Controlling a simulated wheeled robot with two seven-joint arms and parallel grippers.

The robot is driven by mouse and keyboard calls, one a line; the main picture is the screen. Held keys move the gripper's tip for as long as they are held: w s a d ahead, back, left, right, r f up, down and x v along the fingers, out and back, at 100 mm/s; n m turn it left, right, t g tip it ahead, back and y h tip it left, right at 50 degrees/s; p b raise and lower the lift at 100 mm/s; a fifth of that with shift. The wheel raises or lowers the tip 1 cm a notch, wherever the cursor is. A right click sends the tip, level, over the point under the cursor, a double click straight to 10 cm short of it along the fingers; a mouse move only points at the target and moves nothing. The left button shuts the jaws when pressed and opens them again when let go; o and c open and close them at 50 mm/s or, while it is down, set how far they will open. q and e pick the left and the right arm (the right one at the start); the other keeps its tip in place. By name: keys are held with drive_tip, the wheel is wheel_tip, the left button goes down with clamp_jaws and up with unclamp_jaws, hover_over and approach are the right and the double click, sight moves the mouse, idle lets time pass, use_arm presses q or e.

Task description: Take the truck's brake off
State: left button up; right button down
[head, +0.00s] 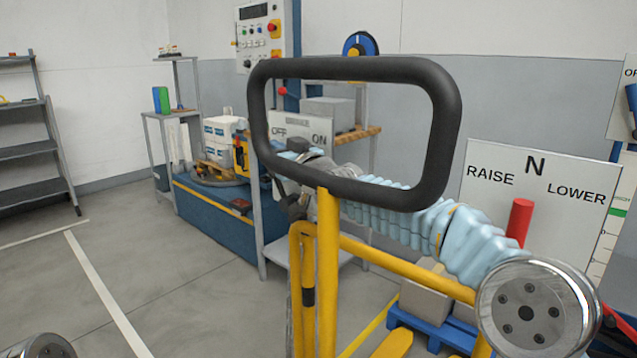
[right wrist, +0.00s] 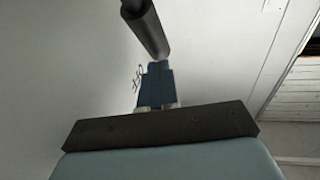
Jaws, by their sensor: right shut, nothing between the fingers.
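The truck's yellow frame (head: 327,260) carries a black loop handle (head: 453,110) in the middle of the head view. Behind the loop is a white sign (head: 288,123) lettered OFF on the left and ON on the right. A red ball knob (head: 283,91) shows at the sign's upper left, above OFF; its stem is hard to make out. My right arm reaches in from the lower right, behind the loop. My right gripper (head: 298,150) is below the sign, partly hidden by the loop. Its shut, empty fingers (right wrist: 155,85) show in the right wrist view, near a dark bar (right wrist: 147,28). My left gripper is out of view.
A RAISE, N, LOWER sign (head: 540,185) with a red lever (head: 520,220) stands at the right, close to my right arm. Boxes on a blue pallet (head: 430,325) lie below. Shelving (head: 35,150) stands at the far left. The left floor is clear.

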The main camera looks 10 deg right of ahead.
drive_tip(key=shift+a+f, duration=0.15)
drive_tip(key=shift+f, duration=0.2)
drive_tip(key=b+v, duration=0.2)
drive_tip(key=v, duration=1.2)
drive_tip(key=shift+r, duration=0.3)
